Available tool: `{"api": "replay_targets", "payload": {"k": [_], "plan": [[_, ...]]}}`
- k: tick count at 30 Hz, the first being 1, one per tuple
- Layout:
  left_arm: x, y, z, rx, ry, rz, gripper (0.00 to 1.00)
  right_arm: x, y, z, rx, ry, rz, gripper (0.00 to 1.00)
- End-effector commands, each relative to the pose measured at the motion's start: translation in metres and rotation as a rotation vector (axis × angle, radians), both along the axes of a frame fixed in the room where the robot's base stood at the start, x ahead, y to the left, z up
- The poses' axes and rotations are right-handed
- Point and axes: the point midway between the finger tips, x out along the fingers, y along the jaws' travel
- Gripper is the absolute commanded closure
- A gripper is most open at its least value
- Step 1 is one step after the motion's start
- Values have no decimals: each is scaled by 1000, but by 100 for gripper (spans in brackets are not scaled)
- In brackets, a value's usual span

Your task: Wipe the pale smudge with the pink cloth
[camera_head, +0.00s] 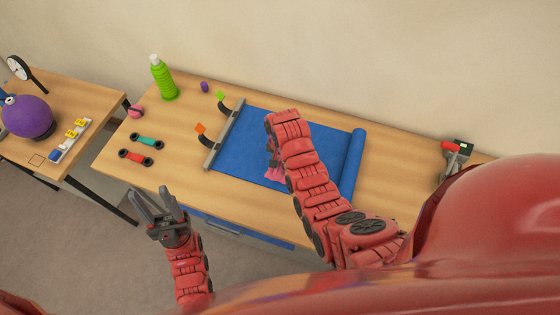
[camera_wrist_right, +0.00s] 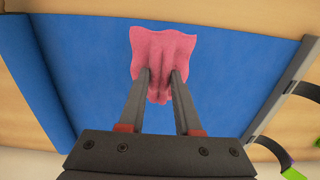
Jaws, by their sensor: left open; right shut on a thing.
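The pink cloth (camera_wrist_right: 163,48) is pinched between the fingertips of my right gripper (camera_wrist_right: 160,78) in the right wrist view. It hangs spread out over the blue mat (camera_wrist_right: 90,70); I cannot tell whether it touches the mat. In the head view a bit of the cloth (camera_head: 275,174) shows beside my right arm, which hides the right gripper there. No pale smudge is visible; it may be under the cloth or the arm. My left gripper (camera_head: 159,204) is open and empty, off the table's front edge.
The mat (camera_head: 235,150) has a rolled right end and a grey bar (camera_head: 224,135) along its left edge. To its left are a green bottle (camera_head: 163,78), teal (camera_head: 147,141) and red (camera_head: 135,157) dumbbell-shaped things. A red-handled device (camera_head: 455,155) is at right. A side table holds a purple ball (camera_head: 27,117).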

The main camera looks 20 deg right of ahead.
Motion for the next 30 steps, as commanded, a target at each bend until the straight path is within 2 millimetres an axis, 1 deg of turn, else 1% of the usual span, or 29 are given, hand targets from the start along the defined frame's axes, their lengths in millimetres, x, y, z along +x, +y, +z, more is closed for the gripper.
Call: {"api": "replay_targets", "payload": {"k": [5, 8, 11, 16, 17, 18, 20, 30], "plan": [[0, 0, -8, 0, 0, 0, 50, -1, 1, -3, -4, -2, 1, 100], [0, 0, -14, 0, 0, 0, 50, -1, 0, -12, -4, 0, 0, 100], [0, 0, -23, 0, 0, 0, 50, -1, 0, -23, -4, 0, 0, 100], [0, 0, -42, 0, 0, 0, 50, -1, 0, -49, -4, -2, 0, 100], [0, 0, -41, 0, 0, 0, 50, 0, 0, -48, -3, -3, 0, 100], [0, 0, -36, 0, 1, 0, 50, 0, 0, -43, -3, -3, 0, 100], [0, 0, -36, 0, 0, 0, 50, 0, 0, -43, -4, -4, 0, 100], [0, 0, -40, 0, 0, 0, 50, -1, 1, -48, -3, -1, 0, 100]]}}
